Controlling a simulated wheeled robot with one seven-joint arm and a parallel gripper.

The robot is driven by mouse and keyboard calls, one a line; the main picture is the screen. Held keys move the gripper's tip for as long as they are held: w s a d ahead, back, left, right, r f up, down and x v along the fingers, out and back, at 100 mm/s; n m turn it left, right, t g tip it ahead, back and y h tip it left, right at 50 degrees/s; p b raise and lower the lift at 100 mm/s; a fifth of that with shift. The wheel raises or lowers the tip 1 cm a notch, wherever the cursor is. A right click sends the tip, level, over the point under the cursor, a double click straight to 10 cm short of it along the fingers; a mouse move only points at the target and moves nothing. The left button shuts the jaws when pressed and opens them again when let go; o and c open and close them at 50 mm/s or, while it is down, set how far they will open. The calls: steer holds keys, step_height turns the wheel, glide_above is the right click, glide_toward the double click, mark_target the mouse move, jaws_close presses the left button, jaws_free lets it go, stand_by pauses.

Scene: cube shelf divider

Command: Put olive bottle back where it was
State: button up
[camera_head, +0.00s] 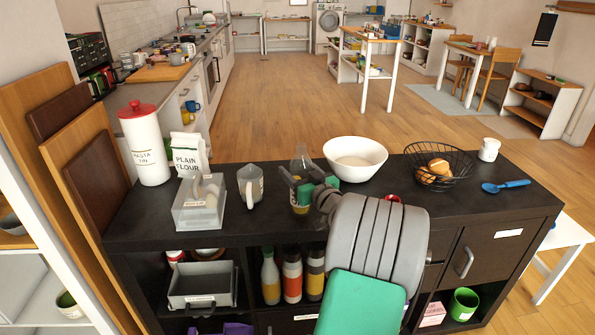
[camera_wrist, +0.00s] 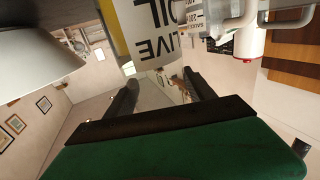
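The olive oil bottle (camera_head: 301,161) is clear glass with yellow low down.
Several bottles (camera_head: 291,277) fill a compartment below. The front right top has free room.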

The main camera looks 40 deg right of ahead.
steer(key=shift+o, duration=1.3)
steer(key=shift+r, duration=0.1)
steer(key=shift+s+r+p, duration=0.15)
steer(key=shift+p, duration=0.15)
steer(key=b+v, duration=0.1)
steer(key=v, duration=1.1)
steer(key=w+a+f+n+g+y, duration=0.1)
steer(key=w+a+f+g+y, duration=0.15)
steer(key=a, duration=0.45)
steer(key=w+a+f+n+g+y, duration=0.2)
steer(key=a+f, duration=0.1)
steer(key=a, duration=0.3)
steer(key=w+a+f+n+g+y, duration=0.1)
steer(key=w+a+f+g+y, duration=0.15)
steer(key=a, duration=0.45)
steer(key=s+a+f+g+h, duration=0.1)
steer(key=s+a+f+g, duration=0.35)
steer(key=a, duration=0.45)
steer(key=s+a+m+g+h, duration=0.1)
steer(key=s+a+g+h, duration=0.1)
steer(key=s, duration=0.8)
steer(key=shift+s+a+f+m+g, duration=0.35)
steer(key=shift+a+g, duration=0.5)
steer(key=shift+a, duration=0.35)
